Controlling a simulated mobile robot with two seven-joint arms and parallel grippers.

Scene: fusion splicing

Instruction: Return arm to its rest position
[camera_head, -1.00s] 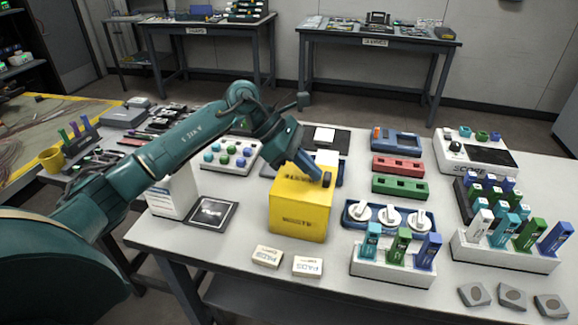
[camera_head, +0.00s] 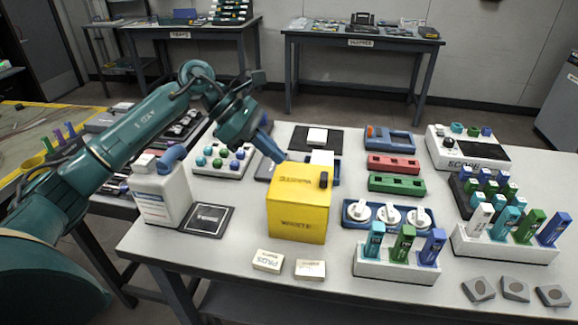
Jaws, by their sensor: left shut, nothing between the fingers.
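My left arm comes in from the left. Its left gripper (camera_head: 275,155) is shut and empty, pointing down and to the right. In the picture it overlaps the area just behind and left of the yellow waste box (camera_head: 298,212); it appears above the table and apart from the box. The box's top with its dark piece at the right corner is in clear view. My right gripper is not in view.
A white bottle (camera_head: 160,198) and a black pad (camera_head: 208,218) stand left of the box. Two small boxes (camera_head: 268,261) lie in front. A blue tray with white spools (camera_head: 352,213), racks of coloured tools (camera_head: 395,265) and a splicer-like device (camera_head: 470,148) fill the right.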

